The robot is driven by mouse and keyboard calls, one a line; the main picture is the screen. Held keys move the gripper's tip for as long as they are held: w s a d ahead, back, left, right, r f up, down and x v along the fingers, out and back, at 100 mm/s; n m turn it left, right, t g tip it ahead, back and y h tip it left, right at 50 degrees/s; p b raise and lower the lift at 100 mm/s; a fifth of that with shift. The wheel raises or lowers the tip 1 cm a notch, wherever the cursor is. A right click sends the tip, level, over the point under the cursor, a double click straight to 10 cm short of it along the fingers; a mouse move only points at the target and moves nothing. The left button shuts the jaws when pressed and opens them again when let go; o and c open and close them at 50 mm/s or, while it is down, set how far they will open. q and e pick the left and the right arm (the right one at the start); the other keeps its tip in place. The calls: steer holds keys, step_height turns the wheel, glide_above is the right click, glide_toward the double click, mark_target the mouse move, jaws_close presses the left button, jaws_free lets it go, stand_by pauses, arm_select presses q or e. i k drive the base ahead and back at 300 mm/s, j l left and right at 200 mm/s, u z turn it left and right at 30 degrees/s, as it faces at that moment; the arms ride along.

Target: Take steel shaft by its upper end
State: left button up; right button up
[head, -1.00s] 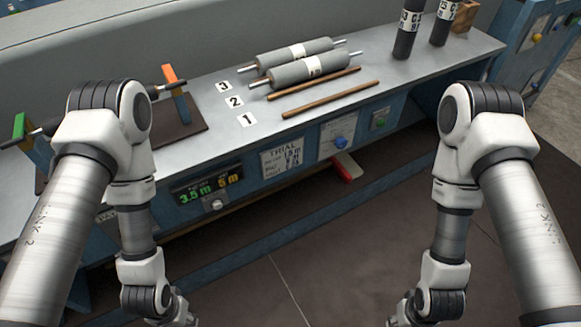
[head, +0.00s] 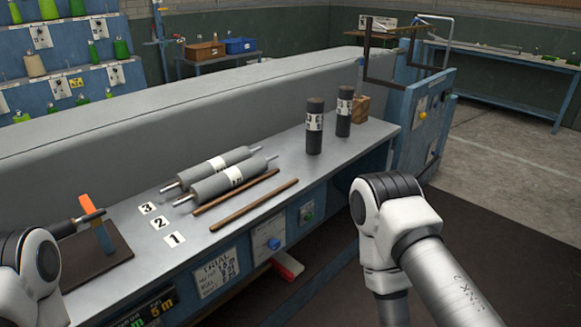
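Two grey rollers with bright steel ends, a back one (head: 207,169) and a front one (head: 225,184), lie side by side on the bench. I cannot tell which piece is the steel shaft, and no bare shaft stands upright in view. Both of my grippers are outside the head view; only upper parts of my arms show, at lower left and lower right.
Two thin brown rods (head: 254,206) lie before the rollers. Number cards (head: 160,223) lie left of them. Two dark upright cylinders (head: 314,132) and a wooden block (head: 361,109) stand at the bench's far end. A blue cabinet (head: 424,115) adjoins it. Open floor (head: 510,165) is at right.

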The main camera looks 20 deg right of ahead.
mark_target(362, 59)
steer(key=i+l+u, duration=0.25)
steer(key=l, duration=1.1)
steer(key=i+l+u, duration=0.1)
steer(key=l+u, duration=0.15)
steer(key=l, duration=1.1)
steer(key=l+u, duration=0.25)
steer(key=l, duration=1.1)
steer(key=k+l+u, duration=0.1)
steer(key=l+u, duration=0.15)
steer(key=l, duration=1.1)
